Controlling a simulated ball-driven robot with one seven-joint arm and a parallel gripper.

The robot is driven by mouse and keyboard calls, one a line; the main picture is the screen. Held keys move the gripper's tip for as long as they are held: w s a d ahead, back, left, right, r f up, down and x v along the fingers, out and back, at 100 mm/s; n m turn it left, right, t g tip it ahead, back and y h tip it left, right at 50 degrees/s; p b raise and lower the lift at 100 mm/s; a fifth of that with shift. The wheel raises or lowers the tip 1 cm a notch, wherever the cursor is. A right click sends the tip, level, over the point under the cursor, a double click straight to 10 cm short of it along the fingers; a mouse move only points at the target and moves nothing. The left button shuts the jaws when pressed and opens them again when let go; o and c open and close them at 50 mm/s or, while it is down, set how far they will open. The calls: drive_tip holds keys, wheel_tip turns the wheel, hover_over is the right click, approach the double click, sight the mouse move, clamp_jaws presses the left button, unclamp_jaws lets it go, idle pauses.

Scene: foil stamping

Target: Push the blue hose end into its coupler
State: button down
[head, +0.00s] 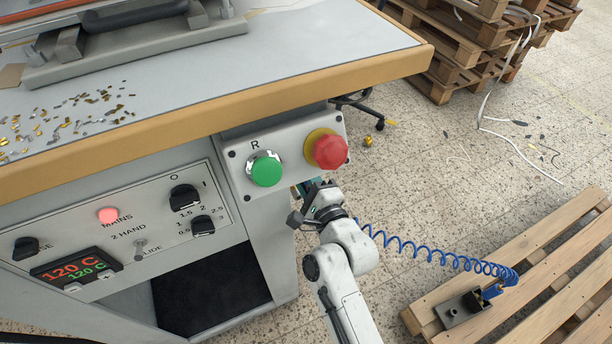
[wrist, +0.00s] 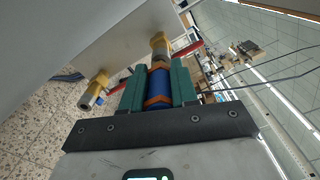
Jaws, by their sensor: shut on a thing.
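In the wrist view the blue hose end (wrist: 159,87), with orange bands, sits between the green pads of my gripper (wrist: 160,80), which is shut on it. Its tip points at a brass coupler (wrist: 158,40) with a red lever, on a pale machine face. The two line up closely; I cannot tell whether the tip is inside or only touching. A second brass fitting (wrist: 94,90) is to the left. In the head view my gripper (head: 312,194) is below the button panel, and the couplers and hose end are mostly hidden.
The coiled blue hose (head: 440,250) stretches from my gripper to a dark bracket (head: 455,309) on a wooden pallet (head: 540,262). A green button (head: 265,170) and a red stop button (head: 330,151) stand out close above my gripper. The tiled floor between is mostly clear.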

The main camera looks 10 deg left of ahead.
drive_tip(key=shift+w+a+r, duration=0.1)
drive_tip(key=shift+w+a, duration=0.2)
drive_tip(key=shift+w, duration=0.2)
drive_tip(key=c, duration=0.8)
unclamp_jaws()
drive_tip(key=v, duration=1.1)
drive_tip(key=shift+a+b, duration=0.1)
drive_tip(key=shift+b, duration=0.2)
